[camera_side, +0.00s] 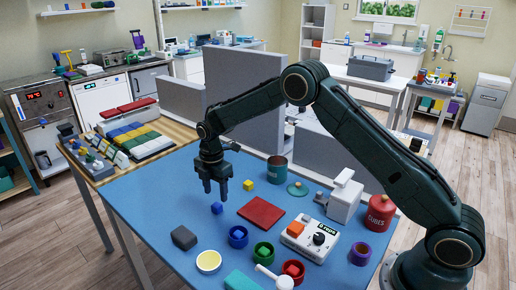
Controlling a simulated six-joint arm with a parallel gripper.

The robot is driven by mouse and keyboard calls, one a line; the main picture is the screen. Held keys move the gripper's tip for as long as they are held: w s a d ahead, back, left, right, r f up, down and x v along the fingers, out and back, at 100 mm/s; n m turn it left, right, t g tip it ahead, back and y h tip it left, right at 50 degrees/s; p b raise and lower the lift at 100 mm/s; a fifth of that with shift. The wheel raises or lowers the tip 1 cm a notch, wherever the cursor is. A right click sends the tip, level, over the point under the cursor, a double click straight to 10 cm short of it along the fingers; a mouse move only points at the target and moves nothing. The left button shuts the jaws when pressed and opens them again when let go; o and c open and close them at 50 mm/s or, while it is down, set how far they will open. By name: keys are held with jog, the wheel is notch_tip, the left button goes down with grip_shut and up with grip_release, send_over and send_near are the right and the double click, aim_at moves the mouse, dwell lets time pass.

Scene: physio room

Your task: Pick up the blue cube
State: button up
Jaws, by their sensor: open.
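The small blue cube (217,208) sits on the blue table top, left of the red mat. My gripper (215,194) points downward just above and behind the cube in the side view. Its jaws are open and nothing shows between them. The cube's top is close to the fingertips; I cannot tell the exact gap. A small yellow cube (249,185) lies to the right of my gripper.
A red flat pad (261,213), a dark grey block (184,238), a blue cup (238,236) and a yellow-topped round dish (209,262) surround the cube. Table left of the cube is clear.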

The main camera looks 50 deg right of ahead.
aim_at(217, 205)
jog(key=shift+w+f, duration=0.1)
jog(key=shift+f, duration=2.35)
jog(key=c, duration=1.1)
